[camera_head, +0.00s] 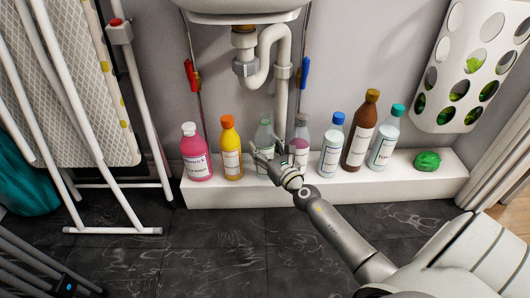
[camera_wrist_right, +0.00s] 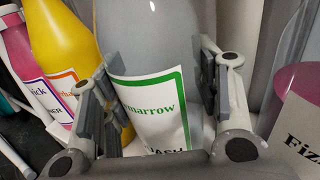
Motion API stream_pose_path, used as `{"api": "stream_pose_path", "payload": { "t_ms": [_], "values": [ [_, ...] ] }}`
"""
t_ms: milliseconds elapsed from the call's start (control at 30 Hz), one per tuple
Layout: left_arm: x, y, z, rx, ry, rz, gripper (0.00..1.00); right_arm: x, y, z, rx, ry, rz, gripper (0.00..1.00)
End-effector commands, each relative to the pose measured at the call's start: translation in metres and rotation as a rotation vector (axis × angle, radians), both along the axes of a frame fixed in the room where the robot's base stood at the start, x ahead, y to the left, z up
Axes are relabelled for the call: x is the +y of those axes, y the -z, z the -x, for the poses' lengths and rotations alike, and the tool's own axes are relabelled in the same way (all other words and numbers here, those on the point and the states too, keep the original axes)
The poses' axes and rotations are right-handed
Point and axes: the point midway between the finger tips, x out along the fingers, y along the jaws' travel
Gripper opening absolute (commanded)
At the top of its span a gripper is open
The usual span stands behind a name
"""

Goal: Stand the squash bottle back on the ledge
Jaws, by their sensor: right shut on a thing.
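The squash bottle (camera_head: 265,136) is grey-green with a green cap and stands about upright at the white ledge (camera_head: 330,187), between the yellow bottle and a grey-and-purple one. In the right wrist view the squash bottle (camera_wrist_right: 150,45) shows a white, green-edged label reading "marrow" and part of "SQUASH". My right gripper (camera_head: 268,158) is shut on it, with a finger pad on each side of its body. The gripper hides the bottle's base, so I cannot tell whether it touches the ledge. My left gripper is not in view.
On the ledge stand a pink bottle (camera_head: 195,157), the yellow bottle (camera_head: 231,150), the grey-and-purple bottle (camera_head: 299,145) and several others on the right. A green bundle (camera_head: 427,161) lies at the right end. Sink pipes (camera_head: 281,75) hang just above.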

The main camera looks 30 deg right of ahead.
Motion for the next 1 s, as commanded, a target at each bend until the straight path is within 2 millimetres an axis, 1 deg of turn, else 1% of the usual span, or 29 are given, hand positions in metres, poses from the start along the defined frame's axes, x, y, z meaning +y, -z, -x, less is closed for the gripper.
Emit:
{"api": "stream_pose_path", "payload": {
  "t_ms": [200,333,367,400,433,733,867,900,1000],
  "values": [
    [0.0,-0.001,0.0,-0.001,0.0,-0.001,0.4,0.0,-0.001,0.0,-0.001,0.0,0.0,0.29],
    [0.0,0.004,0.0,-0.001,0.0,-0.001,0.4,0.0,0.003,0.0,-0.001,0.0,0.0,0.29],
    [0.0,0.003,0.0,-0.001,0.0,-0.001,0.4,0.0,0.003,0.0,-0.001,0.0,0.0,0.57],
    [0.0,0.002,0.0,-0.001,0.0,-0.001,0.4,0.0,0.002,0.0,-0.001,0.0,0.0,0.63],
    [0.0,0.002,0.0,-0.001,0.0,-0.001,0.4,0.0,0.002,0.0,0.0,0.0,0.0,0.65],
    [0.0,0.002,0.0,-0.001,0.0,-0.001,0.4,0.0,0.002,0.0,0.0,0.0,0.0,0.65],
    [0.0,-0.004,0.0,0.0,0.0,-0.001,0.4,0.0,-0.004,0.0,0.0,0.0,0.0,0.65],
    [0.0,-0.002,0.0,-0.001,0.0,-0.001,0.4,0.0,-0.001,0.005,0.001,0.0,0.001,0.65],
    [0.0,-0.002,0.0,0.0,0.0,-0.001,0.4,0.001,0.0,0.019,0.003,-0.001,0.001,0.65]
  ]
}}
